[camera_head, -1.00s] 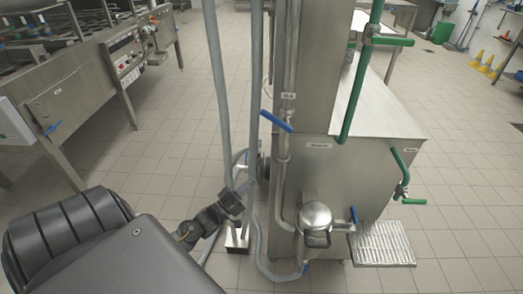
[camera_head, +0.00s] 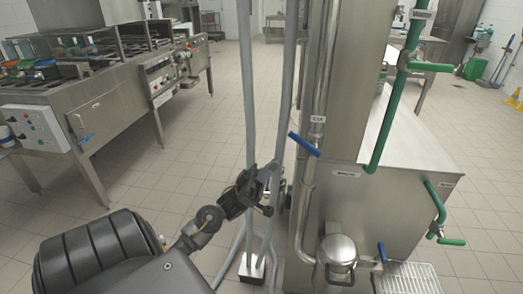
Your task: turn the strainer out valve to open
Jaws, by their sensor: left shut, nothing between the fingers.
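A steel machine (camera_head: 338,60) has a blue valve handle (camera_head: 303,144) on its upright steel pipe. A small label beside this handle is too small to read, so I cannot tell which valve is the strainer out valve. A second blue handle (camera_head: 382,252) is low, right of a rounded steel housing (camera_head: 337,252). My left gripper (camera_head: 265,194) is shut and empty, below and left of the upper blue handle, apart from it. My right gripper is not in view.
A drain grate (camera_head: 412,280) is on the floor at lower right. A steel cooking line (camera_head: 75,115) stands at left, with open tiled floor between.

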